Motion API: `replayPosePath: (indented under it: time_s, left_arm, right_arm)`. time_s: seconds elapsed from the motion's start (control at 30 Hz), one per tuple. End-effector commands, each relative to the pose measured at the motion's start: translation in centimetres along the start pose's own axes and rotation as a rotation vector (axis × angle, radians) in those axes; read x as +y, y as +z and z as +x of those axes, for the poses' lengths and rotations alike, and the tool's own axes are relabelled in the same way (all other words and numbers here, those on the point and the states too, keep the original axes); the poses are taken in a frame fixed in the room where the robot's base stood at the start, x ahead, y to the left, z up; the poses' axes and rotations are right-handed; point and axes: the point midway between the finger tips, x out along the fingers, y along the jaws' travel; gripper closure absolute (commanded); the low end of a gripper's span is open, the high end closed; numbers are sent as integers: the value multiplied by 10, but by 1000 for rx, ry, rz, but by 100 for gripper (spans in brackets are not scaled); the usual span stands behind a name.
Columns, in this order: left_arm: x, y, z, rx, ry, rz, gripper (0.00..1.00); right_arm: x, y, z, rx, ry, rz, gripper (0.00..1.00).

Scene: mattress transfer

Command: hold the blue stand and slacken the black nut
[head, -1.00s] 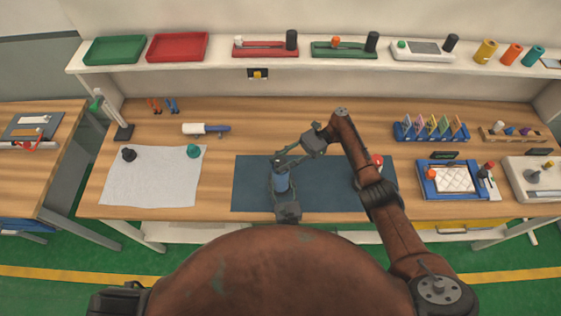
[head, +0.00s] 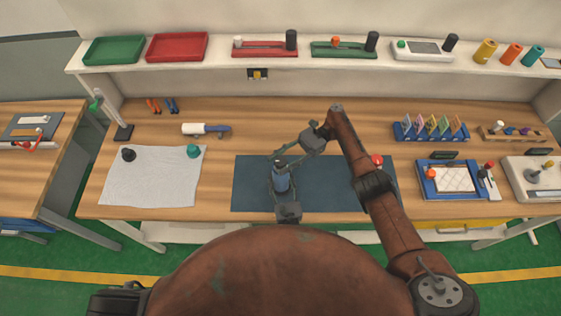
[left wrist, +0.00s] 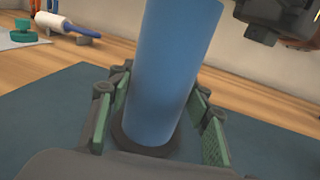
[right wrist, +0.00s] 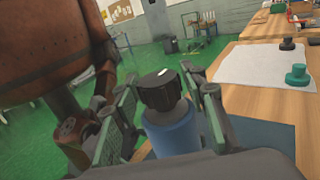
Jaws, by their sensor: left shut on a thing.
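The blue stand (head: 281,183) is an upright blue cylinder on a dark round base (left wrist: 143,137), on the dark blue mat (head: 335,185). My left gripper (left wrist: 160,115) is shut on its lower part, with a green-padded finger on each side. The black nut (right wrist: 160,91) sits on top of the stand and shows small in the head view (head: 280,164). My right gripper (right wrist: 163,100) is at the top of the stand, its fingers apart on either side of the nut. I see no clear grip on the nut; the finger contact is hard to tell.
A white cloth (head: 153,178) with a black knob (head: 128,155) and a teal knob (head: 193,151) lies to the left. A red-topped object (head: 377,160) is partly behind my right arm. A blue tray (head: 424,188) stands further right. The mat is clear right of the stand.

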Motion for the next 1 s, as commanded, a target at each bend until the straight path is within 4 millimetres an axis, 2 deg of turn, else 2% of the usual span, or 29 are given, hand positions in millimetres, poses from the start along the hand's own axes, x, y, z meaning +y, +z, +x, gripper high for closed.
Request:
replayPosePath:
  time_s: [0.1, 0.37, 0.57, 0.73, 1.0]
  left_arm:
    - [0, 2, 1, -4, 0, -1, 100]
    - [0, 1, 1, -2, 0, 0, 100]
    - [0, 1, 1, -2, 0, 0, 100]
    - [0, 1, 1, -2, 0, 0, 100]
    - [0, 1, 1, -2, 0, 0, 100]
  right_arm:
    - [0, 1, 0, -1, 1, -1, 53]
    - [0, 1, 1, -1, 2, -2, 53]
    - [0, 11, 0, -2, 2, -5, 53]
    - [1, 30, 0, 0, 4, -6, 53]
    - [0, 77, 0, 0, 2, -3, 53]
